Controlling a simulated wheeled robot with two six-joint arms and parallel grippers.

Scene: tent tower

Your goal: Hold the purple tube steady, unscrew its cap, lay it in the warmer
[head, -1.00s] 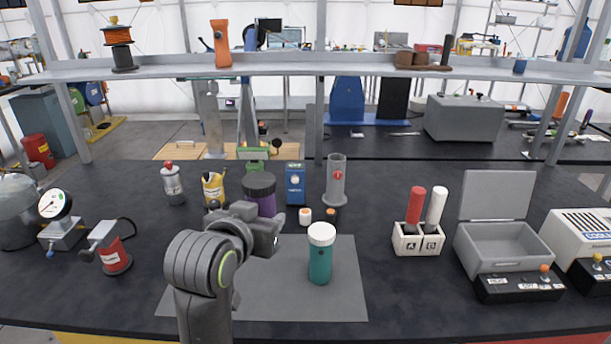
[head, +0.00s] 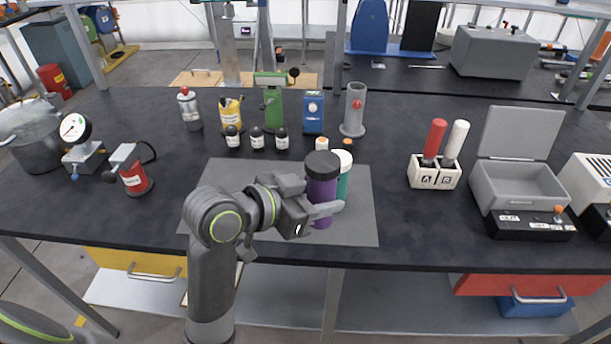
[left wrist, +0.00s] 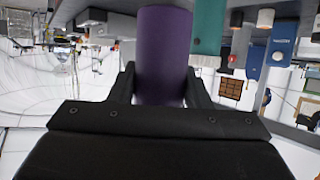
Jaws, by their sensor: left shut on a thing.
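The purple tube (head: 322,191) has a black cap (head: 322,164) on it and stands upright over the grey mat. My left gripper (head: 322,209) is shut around its lower body. Whether its base touches the mat is unclear. In the left wrist view the purple tube (left wrist: 164,55) sits between both fingers (left wrist: 160,90). The likely warmer is a grey box (head: 517,189) with its lid raised and a control panel in front, at the right. Its inside looks empty. My right gripper is not in view.
A teal tube with a white cap (head: 343,160) stands just behind the purple tube, partly hidden. The grey mat (head: 235,180) is otherwise clear. A two-slot holder (head: 435,175) with red and white sticks stands between mat and box. Small dark-capped bottles (head: 257,141) stand behind the mat.

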